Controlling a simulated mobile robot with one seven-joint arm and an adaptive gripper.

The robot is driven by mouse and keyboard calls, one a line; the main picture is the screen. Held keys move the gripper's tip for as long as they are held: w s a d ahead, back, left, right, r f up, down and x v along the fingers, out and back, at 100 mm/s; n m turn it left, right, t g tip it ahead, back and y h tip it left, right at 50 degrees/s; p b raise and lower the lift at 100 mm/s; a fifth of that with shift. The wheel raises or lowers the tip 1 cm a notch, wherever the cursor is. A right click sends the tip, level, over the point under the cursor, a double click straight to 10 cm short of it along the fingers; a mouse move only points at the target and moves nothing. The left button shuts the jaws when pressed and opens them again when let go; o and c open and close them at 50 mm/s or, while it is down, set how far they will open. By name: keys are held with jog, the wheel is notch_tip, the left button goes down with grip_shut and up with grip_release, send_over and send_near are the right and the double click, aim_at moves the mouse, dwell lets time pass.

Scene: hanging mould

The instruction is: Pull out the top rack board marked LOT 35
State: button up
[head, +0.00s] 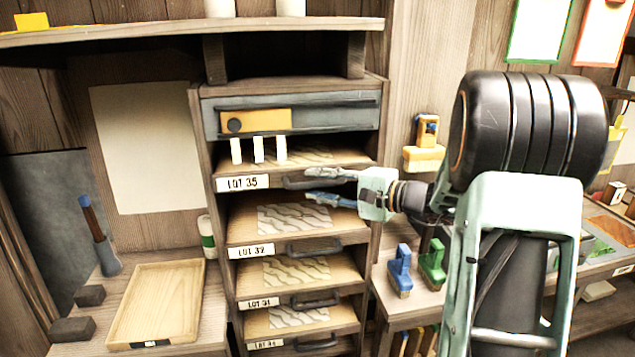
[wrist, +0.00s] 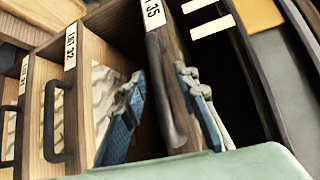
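The top board marked LOT 35 (head: 243,183) sits in the wooden rack, under a grey panel with white pegs. Its dark bar handle (head: 293,183) is on the board's front edge, right of the label. My gripper (head: 311,186) is at this handle, one finger above and one below. In the wrist view the handle (wrist: 166,95) lies between the two spread fingers of my gripper (wrist: 160,72), with a gap visible on both sides. The fingers look open and not closed on it. The label (wrist: 153,14) is partly cut off there.
Below are more boards with handles, including LOT 32 (head: 251,251) and LOT 31 (head: 259,303). A wooden tray (head: 158,304) lies on the bench at the left. Blue (head: 401,270) and green (head: 432,264) brushes stand right of the rack, below my arm.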

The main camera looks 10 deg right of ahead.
jog(key=shift+a, duration=0.1)
jog(key=shift+c, duration=0.5)
grip_shut()
jog(key=shift+f, duration=0.1)
